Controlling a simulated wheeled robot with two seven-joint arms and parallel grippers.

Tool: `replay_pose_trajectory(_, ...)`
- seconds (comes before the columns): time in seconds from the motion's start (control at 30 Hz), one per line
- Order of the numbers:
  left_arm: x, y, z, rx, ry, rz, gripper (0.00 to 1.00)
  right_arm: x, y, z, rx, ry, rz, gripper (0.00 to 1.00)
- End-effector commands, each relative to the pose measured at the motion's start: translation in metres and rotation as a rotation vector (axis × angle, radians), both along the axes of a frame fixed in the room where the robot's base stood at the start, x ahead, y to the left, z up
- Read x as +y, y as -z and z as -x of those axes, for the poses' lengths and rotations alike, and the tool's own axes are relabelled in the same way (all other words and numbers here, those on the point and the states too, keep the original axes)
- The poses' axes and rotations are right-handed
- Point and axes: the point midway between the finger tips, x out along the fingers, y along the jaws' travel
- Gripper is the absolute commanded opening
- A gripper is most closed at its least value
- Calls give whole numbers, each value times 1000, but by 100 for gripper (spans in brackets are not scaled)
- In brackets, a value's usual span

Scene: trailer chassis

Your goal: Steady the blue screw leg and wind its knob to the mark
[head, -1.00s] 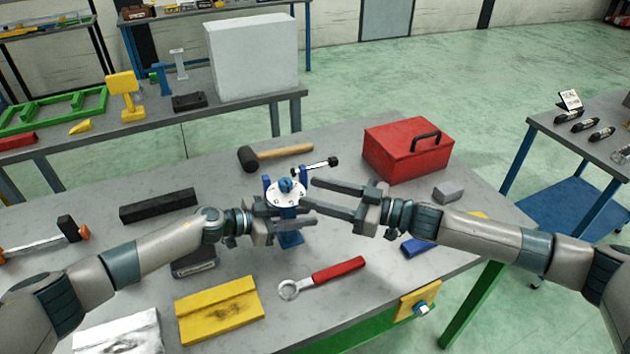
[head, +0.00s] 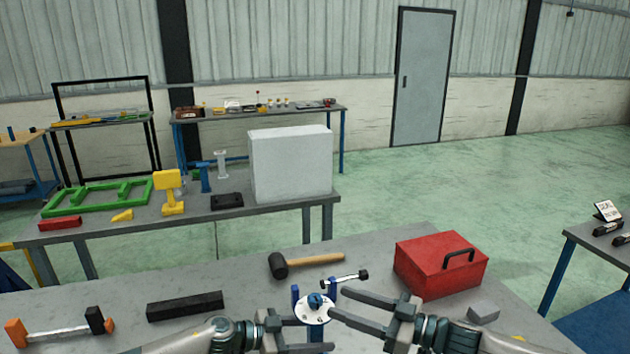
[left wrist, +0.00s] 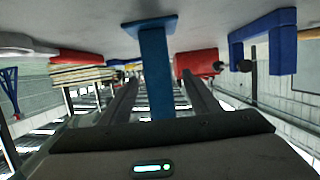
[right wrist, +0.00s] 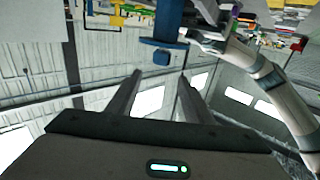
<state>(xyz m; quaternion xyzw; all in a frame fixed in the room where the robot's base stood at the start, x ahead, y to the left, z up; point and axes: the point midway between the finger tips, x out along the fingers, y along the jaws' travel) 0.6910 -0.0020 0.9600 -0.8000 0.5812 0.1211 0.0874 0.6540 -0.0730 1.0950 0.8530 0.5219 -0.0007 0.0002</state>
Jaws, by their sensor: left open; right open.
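The blue screw leg stands upright on the bench; in the head view its white disc top with a blue hub (head: 315,303) shows, and its lower part is hidden. In the left wrist view its blue post (left wrist: 157,65) and base plate (left wrist: 150,23) show. My left gripper (head: 332,333) is open, with its fingers on either side of the post; contact cannot be told. My right gripper (head: 337,302) is open at the disc's right. In the right wrist view the leg's top (right wrist: 162,45) lies beyond the open fingertips. I cannot make out the mark.
A blue bracket (head: 333,288) with a black-ended rod (head: 352,277) stands just behind the leg. A mallet (head: 310,263), a black bar (head: 185,306), a clamp (head: 60,328), a red toolbox (head: 440,263) and a grey block (head: 483,312) lie around on the bench.

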Motion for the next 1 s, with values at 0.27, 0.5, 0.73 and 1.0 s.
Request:
replay_pose_trajectory(0.27, 22, -9, 7, 1, -1, -1, 56, 0, -17, 0, 0, 0, 0, 46)
replay_pose_trajectory(0.5, 38, -14, 12, 0, -1, -1, 56, 0, -26, 0, 0, 0, 0, 46)
replay_pose_trajectory(0.73, 40, -13, 13, -2, 1, 0, 56, 0, -26, 0, 0, 0, 0, 46)
replay_pose_trajectory(1.0, 40, -13, 13, -1, 0, 0, 78, 0, -26, 0, 0, 0, 0, 46)
